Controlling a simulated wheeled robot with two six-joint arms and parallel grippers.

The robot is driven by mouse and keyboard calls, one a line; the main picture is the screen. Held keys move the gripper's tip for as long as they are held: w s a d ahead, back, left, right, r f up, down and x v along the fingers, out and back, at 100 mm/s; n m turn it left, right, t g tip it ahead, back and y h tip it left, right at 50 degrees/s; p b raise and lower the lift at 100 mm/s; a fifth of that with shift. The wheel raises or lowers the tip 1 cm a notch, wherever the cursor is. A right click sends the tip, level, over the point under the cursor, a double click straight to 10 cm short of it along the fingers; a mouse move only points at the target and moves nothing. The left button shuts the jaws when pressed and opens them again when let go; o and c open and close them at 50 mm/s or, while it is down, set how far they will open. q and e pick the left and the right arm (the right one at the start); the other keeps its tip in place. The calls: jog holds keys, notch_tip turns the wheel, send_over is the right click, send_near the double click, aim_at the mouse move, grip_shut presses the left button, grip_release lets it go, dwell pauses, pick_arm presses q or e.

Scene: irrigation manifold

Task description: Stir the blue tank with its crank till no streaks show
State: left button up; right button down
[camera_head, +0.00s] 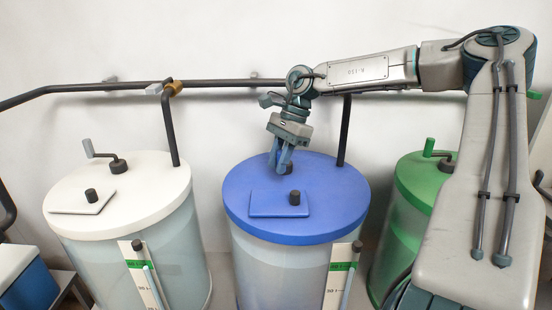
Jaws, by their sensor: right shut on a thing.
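The blue tank has a blue lid (325,185) and a clear wall (275,275) with pale liquid behind it. I cannot make out streaks in it from here. My right gripper (281,160) points down at the back of the blue lid and is shut on the crank. The crank's dark hub (287,168) shows at the fingertips; its handle is mostly hidden by the gripper. A blue hatch with a black knob (294,198) lies flat at the front of the lid. My left gripper is out of view.
A white-lidded tank (130,185) with a grey crank (90,150) stands left. A green-lidded tank (415,180) with a green crank stands right, partly behind my right arm. A dark pipe (215,84) runs along the wall with drops to the lids. A blue-and-white box (30,285) is lower left.

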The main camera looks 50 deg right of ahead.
jog(key=n, duration=0.1)
jog(key=s+d+n+g, duration=0.1)
jog(key=shift+s+d+n, duration=0.1)
jog(key=shift+s+n, duration=0.15)
jog(key=shift+n, duration=0.15)
jog(key=shift+s+d+n+g, duration=0.4)
jog(key=shift+d+n, duration=0.05)
jog(key=shift+n, duration=0.45)
jog(key=shift+s+d+n+g, duration=0.4)
jog(key=shift+d+n, duration=0.25)
jog(key=shift+n, duration=0.45)
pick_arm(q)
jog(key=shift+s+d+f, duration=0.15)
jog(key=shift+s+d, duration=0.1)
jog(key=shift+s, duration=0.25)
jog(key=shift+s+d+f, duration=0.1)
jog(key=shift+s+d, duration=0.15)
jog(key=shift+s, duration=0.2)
pick_arm(e)
jog(key=shift+s+d+n+g+h, duration=0.15)
jog(key=shift+d+n, duration=0.2)
jog(key=shift+n, duration=0.15)
jog(key=shift+s+d+n+g+h, duration=0.15)
jog(key=shift+d+n, duration=0.15)
jog(key=shift+n, duration=0.2)
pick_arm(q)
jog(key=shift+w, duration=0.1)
